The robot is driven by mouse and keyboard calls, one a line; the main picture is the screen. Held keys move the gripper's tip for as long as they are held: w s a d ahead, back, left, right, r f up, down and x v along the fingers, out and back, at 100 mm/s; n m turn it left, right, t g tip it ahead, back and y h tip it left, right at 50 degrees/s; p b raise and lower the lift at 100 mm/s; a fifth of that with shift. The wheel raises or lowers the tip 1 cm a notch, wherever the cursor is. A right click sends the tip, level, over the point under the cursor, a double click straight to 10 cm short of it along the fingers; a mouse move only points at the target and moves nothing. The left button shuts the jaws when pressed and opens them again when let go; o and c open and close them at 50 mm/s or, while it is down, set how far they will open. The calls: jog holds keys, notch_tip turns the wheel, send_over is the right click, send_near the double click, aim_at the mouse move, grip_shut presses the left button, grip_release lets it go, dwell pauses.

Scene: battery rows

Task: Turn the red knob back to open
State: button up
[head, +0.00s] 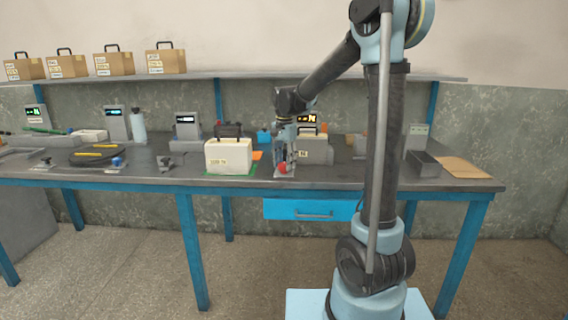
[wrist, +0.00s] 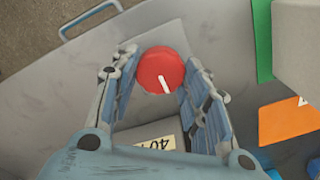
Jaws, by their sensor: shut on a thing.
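The red knob (head: 283,168) is on the bench near its front edge, below my gripper in the head view. In the wrist view the red knob (wrist: 160,72) is round, with a white pointer line running from its middle toward the lower right rim. My gripper (wrist: 160,75) has one finger on each side of the knob, and the fingertips close on its sides. In the head view my gripper (head: 284,160) points down over the knob and hides part of its mount. A label reading "40" (wrist: 155,144) lies on a grey block between the fingers.
A cream battery box (head: 229,157) on a green mat stands just left of my gripper. An orange card (wrist: 285,120) lies beside it. A blue drawer (head: 312,209) is under the bench edge.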

jog(key=n, duration=0.4)
jog(key=shift+w+n, duration=0.15)
jog(key=shift+n, duration=0.15)
jog(key=n, duration=0.4)
jog(key=shift+n, duration=0.3)
jog(key=n, duration=0.4)
jog(key=shift+n, duration=0.3)
jog(key=n, duration=1.3)
jog(key=shift+n, duration=0.3)
jog(key=n, duration=0.4)
jog(key=shift+n, duration=2.5)
